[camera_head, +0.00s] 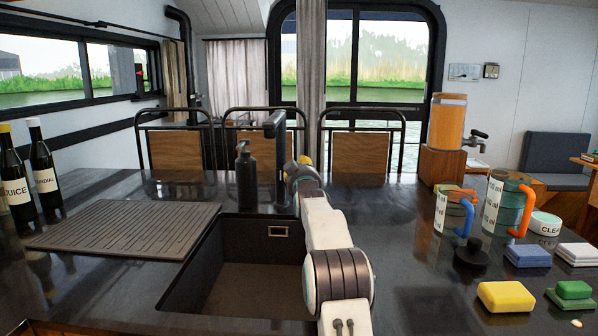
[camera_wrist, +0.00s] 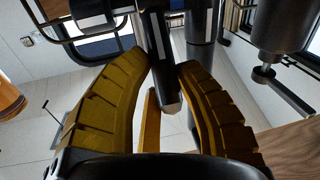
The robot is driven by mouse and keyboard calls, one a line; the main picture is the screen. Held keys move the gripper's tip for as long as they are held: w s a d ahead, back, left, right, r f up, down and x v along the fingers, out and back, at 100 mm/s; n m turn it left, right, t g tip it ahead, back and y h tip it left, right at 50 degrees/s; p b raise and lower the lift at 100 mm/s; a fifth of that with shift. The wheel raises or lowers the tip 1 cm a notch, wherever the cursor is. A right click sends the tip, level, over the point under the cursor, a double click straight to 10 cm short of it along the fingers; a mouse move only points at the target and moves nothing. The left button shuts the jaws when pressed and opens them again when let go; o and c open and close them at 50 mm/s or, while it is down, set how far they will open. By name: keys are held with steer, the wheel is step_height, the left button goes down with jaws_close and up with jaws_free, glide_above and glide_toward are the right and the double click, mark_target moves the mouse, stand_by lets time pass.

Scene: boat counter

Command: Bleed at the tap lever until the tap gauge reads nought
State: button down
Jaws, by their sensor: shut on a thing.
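The dark tap (camera_head: 275,130) stands at the back edge of the sink in the head view. My gripper (camera_head: 297,166) is beside its column, at the far end of my arm, and mostly hidden by my own wrist. In the wrist view, which looks upside down, the ribbed yellow fingers of my gripper (camera_wrist: 163,68) close around a dark bar with a grey end, which looks like the tap lever (camera_wrist: 171,106). The dark tap column (camera_wrist: 199,65) is just right of it. I cannot make out the tap gauge's reading; a small round dial (camera_head: 491,71) shows on the far wall, too small to read.
A dark soap bottle (camera_head: 246,178) stands close left of the tap. The sink (camera_head: 250,290) is open below. A ribbed drainer (camera_head: 130,230) and dark bottles (camera_head: 42,165) are at left. Jugs (camera_head: 508,205), sponges (camera_head: 507,296) and a juice dispenser (camera_head: 447,122) crowd the right.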

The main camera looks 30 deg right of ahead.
steer(key=c, duration=0.8)
jaws_free()
steer(key=shift+s, duration=0.1)
steer(key=shift+v, duration=5.9)
steer(key=shift+f, duration=0.1)
